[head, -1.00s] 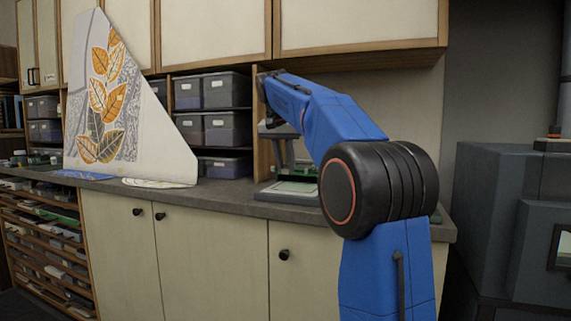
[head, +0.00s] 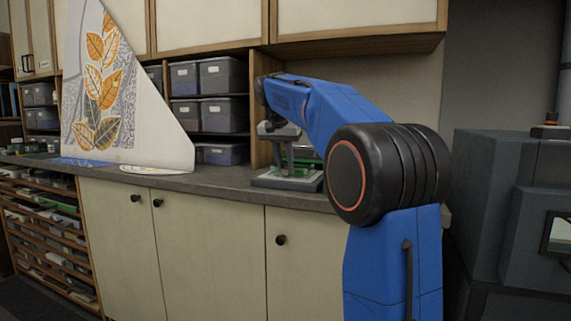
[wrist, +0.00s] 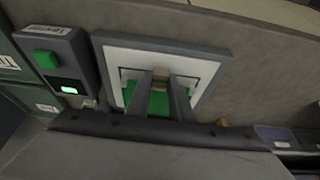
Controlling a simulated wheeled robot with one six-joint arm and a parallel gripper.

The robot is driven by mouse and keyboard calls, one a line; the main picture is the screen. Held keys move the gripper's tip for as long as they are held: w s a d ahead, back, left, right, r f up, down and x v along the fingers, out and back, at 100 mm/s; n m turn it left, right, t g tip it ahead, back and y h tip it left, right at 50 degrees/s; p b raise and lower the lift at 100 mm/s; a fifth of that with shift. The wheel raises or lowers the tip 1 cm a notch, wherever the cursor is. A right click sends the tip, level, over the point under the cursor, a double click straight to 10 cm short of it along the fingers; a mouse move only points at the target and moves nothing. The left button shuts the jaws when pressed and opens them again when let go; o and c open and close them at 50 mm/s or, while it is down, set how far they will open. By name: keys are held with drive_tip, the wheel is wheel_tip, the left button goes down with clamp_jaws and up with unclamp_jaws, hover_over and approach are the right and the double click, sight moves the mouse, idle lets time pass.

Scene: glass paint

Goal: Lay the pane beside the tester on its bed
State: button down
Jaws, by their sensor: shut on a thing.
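A grey tester box (wrist: 55,62) with a green button and a lit green display stands at the left of the wrist view. Beside it on the counter is a flat bed (wrist: 205,72) with a pale surface and a dark grey rim; it also shows in the head view (head: 272,183). My gripper (wrist: 162,80) is low over the bed, its fingers shut on the green pane (wrist: 130,92). The fingers hide the pane's middle. I cannot tell whether the pane touches the bed. In the head view my gripper (head: 288,165) points down at the bed.
Dark green labelled boxes (wrist: 28,97) lie left of the tester. A large leaf-patterned panel (head: 110,100) stands further left. Shelves with grey bins (head: 222,115) are behind, under wall cupboards (head: 350,18).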

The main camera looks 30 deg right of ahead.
drive_tip(key=shift+f, duration=0.55)
idle(1.9)
drive_tip(key=c, duration=1.5)
unclamp_jaws()
drive_tip(key=v, duration=1.7)
drive_tip(key=shift+a+r, duration=0.15)
drive_tip(key=shift+a, duration=0.05)
drive_tip(key=s+a+f+n+y, duration=0.1)
drive_tip(key=s+a+f+n, duration=0.2)
drive_tip(key=s+f, duration=0.9)
drive_tip(key=s+a+f+n+t+y, duration=0.1)
drive_tip(key=s+a+f+n, duration=0.3)
drive_tip(key=s+f, duration=0.7)
drive_tip(key=s+a+f+n+t+y, duration=0.1)
drive_tip(key=s+a+f+n, duration=0.2)
drive_tip(key=s+f, duration=0.9)
drive_tip(key=shift+s+a+f, duration=0.1)
drive_tip(key=shift+a+f, duration=0.45)
drive_tip(key=shift+f, duration=1.25)
drive_tip(key=shift+s+a+f, duration=0.15)
drive_tip(key=shift+a+f, duration=0.35)
drive_tip(key=shift+f, duration=1.3)
drive_tip(key=shift+s+a+f, duration=0.1)
drive_tip(key=shift+a+f, duration=0.45)
drive_tip(key=shift+f, duration=1.25)
